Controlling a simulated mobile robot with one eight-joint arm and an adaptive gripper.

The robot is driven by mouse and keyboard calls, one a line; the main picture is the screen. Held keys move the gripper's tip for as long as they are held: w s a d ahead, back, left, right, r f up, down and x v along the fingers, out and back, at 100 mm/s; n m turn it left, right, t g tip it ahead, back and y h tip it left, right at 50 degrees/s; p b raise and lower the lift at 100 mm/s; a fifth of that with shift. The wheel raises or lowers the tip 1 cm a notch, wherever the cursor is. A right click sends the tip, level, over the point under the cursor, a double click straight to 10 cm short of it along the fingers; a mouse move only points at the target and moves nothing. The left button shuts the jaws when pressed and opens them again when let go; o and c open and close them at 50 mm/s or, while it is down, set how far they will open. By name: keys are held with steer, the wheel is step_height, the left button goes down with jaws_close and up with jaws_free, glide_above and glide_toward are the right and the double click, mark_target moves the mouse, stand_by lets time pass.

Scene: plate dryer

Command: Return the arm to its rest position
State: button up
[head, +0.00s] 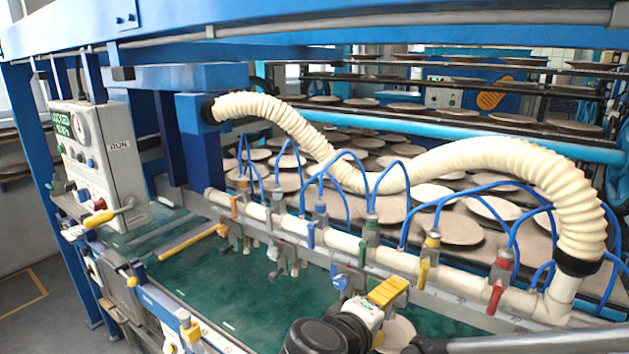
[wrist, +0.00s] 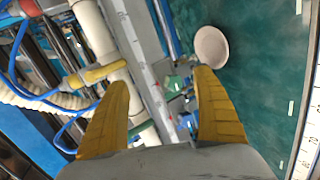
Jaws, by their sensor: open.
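My gripper (head: 391,312) is low in the middle of the head view, above the green bed of the machine. Its two yellow fingers also show in the wrist view (wrist: 162,78), spread wide apart with nothing held between them. My dark arm comes in from the bottom edge of the head view. A pale round plate (wrist: 211,46) lies on the green bed (wrist: 258,75), beyond the right finger and apart from it. In the head view the plate (head: 399,335) is partly hidden by my gripper and arm.
A white pipe (head: 343,240) with coloured valves and blue hoses runs close behind my gripper. A ribbed cream hose (head: 460,150) arches above it. A control box (head: 100,155) stands at left. Racks of several plates fill the back. The green bed left of my gripper is mostly clear.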

steer(key=s+d+f+m+g+y, duration=0.1)
steer(key=s+d+m+y, duration=0.1)
steer(key=s+m+y, duration=0.2)
steer(key=s+d+f+m+g+y, duration=0.2)
steer(key=s+d+m+y, duration=0.1)
steer(key=s+m, duration=0.2)
steer(key=shift+s+d+f+y, duration=0.3)
steer(key=shift+s+y, duration=0.1)
steer(key=shift+s, duration=0.9)
